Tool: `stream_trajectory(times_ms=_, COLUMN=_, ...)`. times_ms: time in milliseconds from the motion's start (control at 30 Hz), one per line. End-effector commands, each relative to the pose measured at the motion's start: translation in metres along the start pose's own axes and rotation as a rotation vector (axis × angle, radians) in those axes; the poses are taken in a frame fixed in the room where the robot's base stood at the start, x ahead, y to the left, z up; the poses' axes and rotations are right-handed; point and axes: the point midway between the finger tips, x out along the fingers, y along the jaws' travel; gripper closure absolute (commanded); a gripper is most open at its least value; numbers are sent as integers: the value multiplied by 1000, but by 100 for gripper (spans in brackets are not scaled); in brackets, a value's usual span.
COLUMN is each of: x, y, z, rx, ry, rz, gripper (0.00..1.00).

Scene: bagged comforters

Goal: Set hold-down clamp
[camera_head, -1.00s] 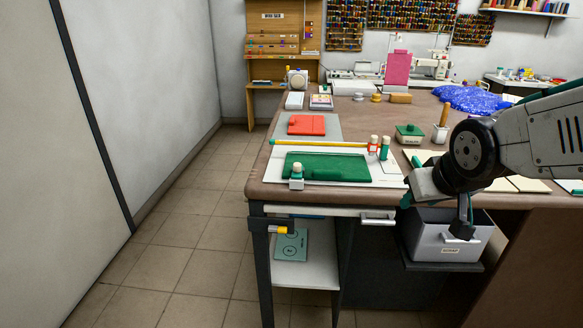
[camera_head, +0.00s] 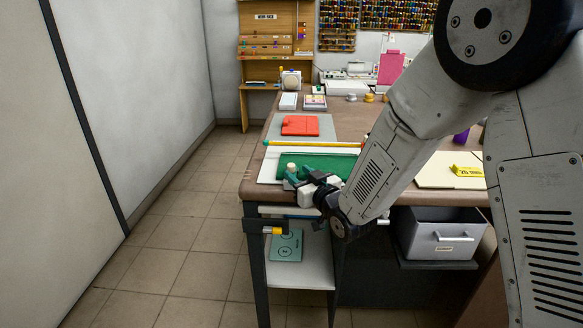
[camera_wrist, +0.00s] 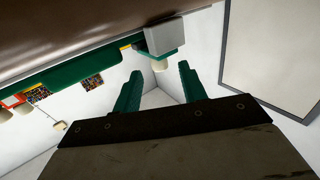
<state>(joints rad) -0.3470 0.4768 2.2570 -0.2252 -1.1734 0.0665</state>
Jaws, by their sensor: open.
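A small grey-white block with a cream-topped knob (camera_head: 292,167) sits at the front edge of the green panel (camera_head: 325,163); it looks like the hold-down clamp, though I cannot be sure. My gripper (camera_head: 303,177) is beside it at the table's front left, partly hiding it.
A yellow rod (camera_head: 315,143) lies behind the green panel, and a red piece (camera_head: 300,125) lies on a grey mat farther back. A black bracket with a yellow-orange end (camera_head: 268,228) hangs under the table's front left corner. A grey bin (camera_head: 437,232) is below right.

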Motion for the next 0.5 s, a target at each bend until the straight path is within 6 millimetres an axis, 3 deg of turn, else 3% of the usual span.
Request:
stream_trajectory(times_ms=200, x=35, y=0, z=0, rx=0, ry=1, rz=0, gripper=58)
stream_trajectory(times_ms=500, x=51, y=0, z=0, rx=0, ry=-1, rz=1, gripper=58)
